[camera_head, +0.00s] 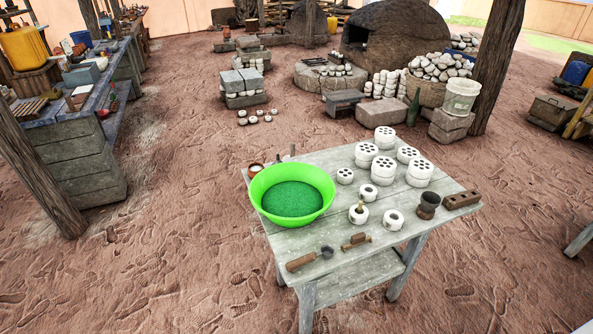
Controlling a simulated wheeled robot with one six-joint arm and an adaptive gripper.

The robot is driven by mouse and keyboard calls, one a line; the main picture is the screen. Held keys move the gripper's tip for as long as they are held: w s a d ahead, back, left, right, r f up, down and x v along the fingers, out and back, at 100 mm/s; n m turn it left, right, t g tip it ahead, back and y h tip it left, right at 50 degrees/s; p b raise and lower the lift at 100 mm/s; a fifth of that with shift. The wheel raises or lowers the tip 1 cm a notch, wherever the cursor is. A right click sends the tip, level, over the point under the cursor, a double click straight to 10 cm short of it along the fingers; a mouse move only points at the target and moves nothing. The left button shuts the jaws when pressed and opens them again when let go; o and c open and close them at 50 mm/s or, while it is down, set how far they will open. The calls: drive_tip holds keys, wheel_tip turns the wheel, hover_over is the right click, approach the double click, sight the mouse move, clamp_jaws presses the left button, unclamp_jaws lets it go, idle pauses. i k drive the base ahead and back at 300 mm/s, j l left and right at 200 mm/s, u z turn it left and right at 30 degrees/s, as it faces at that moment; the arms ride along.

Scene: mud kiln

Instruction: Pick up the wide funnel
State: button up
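No thing in view is plainly a wide funnel. The closest in shape is a small dark brown vessel with a flared rim (428,205) near the right end of the grey wooden table (300,250). I cannot tell whether it is a funnel or a cup. A wide bright green bowl-like vessel (325,195) stands at the table's left end. Its inner floor is darker green and speckled, and whether it has an outlet below is hidden. My gripper is not in view.
White pierced cylinders (419,170), some stacked, stand at the table's back right. A brown block (462,200) lies beside the brown vessel. Bare ground surrounds the table.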

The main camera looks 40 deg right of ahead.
sight(429, 200)
drive_tip(key=z, duration=1.4)
